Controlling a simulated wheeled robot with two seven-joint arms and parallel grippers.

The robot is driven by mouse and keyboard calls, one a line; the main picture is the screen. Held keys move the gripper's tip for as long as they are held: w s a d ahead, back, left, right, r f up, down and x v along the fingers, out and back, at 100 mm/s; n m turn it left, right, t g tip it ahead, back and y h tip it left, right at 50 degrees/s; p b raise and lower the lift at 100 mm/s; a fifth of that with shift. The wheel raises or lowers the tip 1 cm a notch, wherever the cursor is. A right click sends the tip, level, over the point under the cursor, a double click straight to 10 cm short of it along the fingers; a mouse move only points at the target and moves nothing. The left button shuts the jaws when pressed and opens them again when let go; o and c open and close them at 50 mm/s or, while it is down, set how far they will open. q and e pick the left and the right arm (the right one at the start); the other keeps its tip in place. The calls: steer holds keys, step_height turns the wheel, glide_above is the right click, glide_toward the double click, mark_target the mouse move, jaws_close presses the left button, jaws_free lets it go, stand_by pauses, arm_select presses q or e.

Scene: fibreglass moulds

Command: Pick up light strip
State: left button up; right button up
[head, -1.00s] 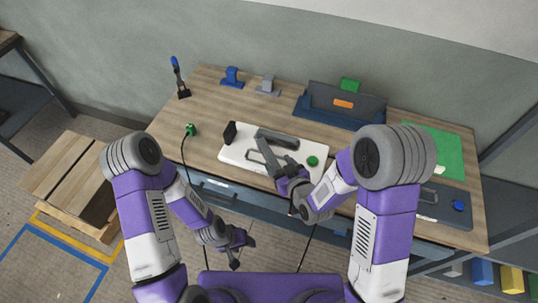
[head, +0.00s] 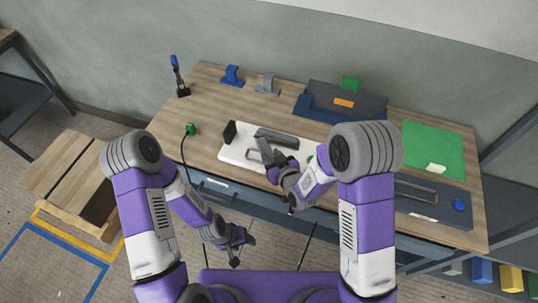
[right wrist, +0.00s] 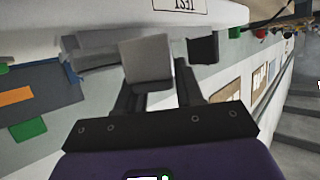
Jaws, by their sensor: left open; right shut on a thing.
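The light strip, which I take to be the dark grey bar (head: 277,138), lies along the back part of the white board (head: 234,151) in the head view. My right gripper (head: 266,152) reaches over the board from the front with its fingertips at the bar. It is shut on the bar, though the contact is partly hidden. The right wrist view, upside down, shows the bar (right wrist: 92,48) running behind one grey fingertip, close to the white board (right wrist: 240,14). My left gripper (head: 238,243) is open and empty, low in front of the bench.
A black block (head: 229,132) stands at the board's left end, with a green plug (head: 191,129) further left. A dark blue bin (head: 318,109) is behind the board. A green mat (head: 433,150) lies to the right.

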jaws_close()
steer(key=shift+r, duration=0.1)
